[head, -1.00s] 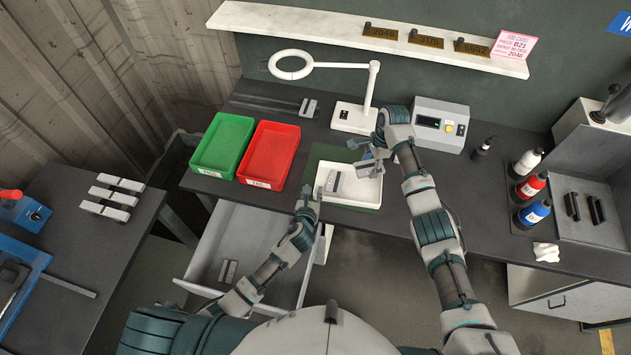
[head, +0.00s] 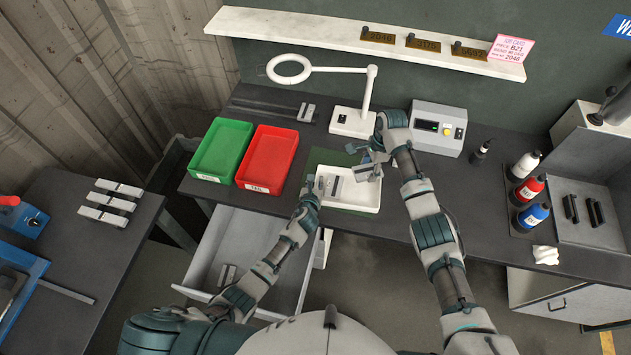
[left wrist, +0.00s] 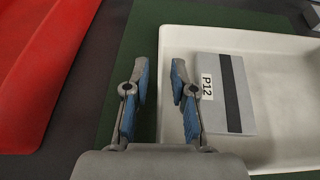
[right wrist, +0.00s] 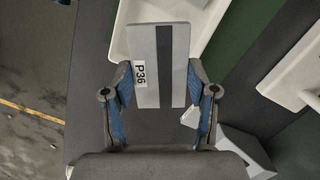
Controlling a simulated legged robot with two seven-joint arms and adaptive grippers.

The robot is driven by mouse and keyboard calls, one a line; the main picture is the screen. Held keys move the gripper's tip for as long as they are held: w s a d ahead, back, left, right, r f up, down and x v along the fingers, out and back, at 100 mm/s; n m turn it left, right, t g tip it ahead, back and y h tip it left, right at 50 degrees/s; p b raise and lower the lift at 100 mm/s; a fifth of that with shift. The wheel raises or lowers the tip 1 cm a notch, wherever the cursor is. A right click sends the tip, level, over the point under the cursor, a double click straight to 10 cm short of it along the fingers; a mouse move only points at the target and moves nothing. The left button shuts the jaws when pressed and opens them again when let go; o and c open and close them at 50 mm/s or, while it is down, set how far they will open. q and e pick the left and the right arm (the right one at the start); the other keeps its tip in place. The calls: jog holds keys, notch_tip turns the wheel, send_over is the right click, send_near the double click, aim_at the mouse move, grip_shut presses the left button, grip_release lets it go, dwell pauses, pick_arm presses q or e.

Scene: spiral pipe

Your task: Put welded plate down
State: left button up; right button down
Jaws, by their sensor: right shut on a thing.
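My right gripper (right wrist: 160,98) is shut on a grey plate (right wrist: 158,60) with a dark stripe and a P36 label. In the head view this plate (head: 366,160) is above the right back part of the white tray (head: 352,206). A similar plate (left wrist: 226,92) labelled P12 lies in the tray, and it also shows in the head view (head: 335,188). My left gripper (left wrist: 158,80) is open and empty by the tray's left rim, beside the P12 plate; in the head view it is left of the tray (head: 312,184).
The tray stands on a green mat (head: 322,156). A red bin (head: 245,184) and a green bin (head: 202,172) are to its left. A ring lamp (head: 352,122) and a grey device (head: 438,127) stand behind. An open drawer (head: 205,262) is below the bench.

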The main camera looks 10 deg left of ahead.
pick_arm(q)
grip_shut()
